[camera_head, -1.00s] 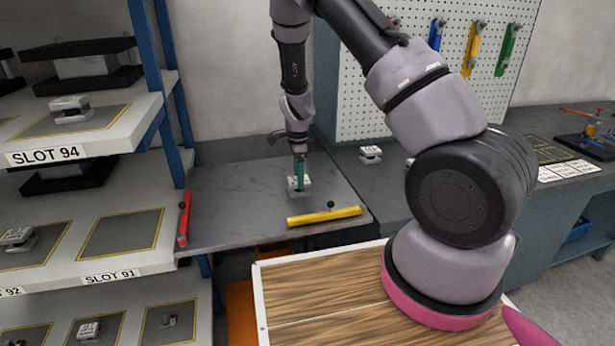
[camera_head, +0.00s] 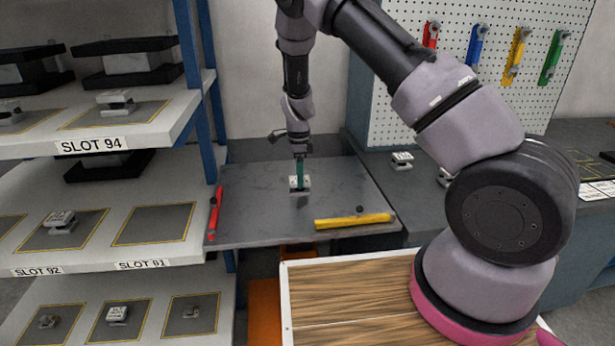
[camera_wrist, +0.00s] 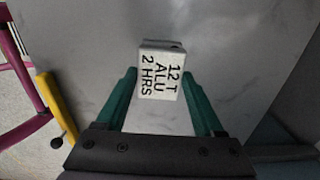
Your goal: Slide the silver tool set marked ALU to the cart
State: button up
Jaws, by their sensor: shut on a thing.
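The silver tool set marked ALU (camera_wrist: 160,72) shows in the wrist view, its top reading "12 T ALU 2 HRS". My gripper (camera_wrist: 160,95) has its green fingers on either side of it, shut on it. In the head view the tool set (camera_head: 300,185) is on the grey cart top (camera_head: 260,215), under my gripper (camera_head: 299,172). Its underside and the finger contact are partly hidden.
A red bar (camera_head: 215,212) lines the cart's left edge and a yellow bar (camera_head: 355,220) lies at its front right. Shelves with slots (camera_head: 150,225) stand left. A wooden-topped surface (camera_head: 350,290) is in front. Other silver blocks sit on the right bench (camera_head: 402,160).

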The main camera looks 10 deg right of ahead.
jog(key=shift+w+a, duration=0.1)
jog(key=shift+a, duration=0.2)
jog(key=o, duration=1.4)
jog(key=shift+r, duration=0.1)
jog(key=shift+r, duration=2.45)
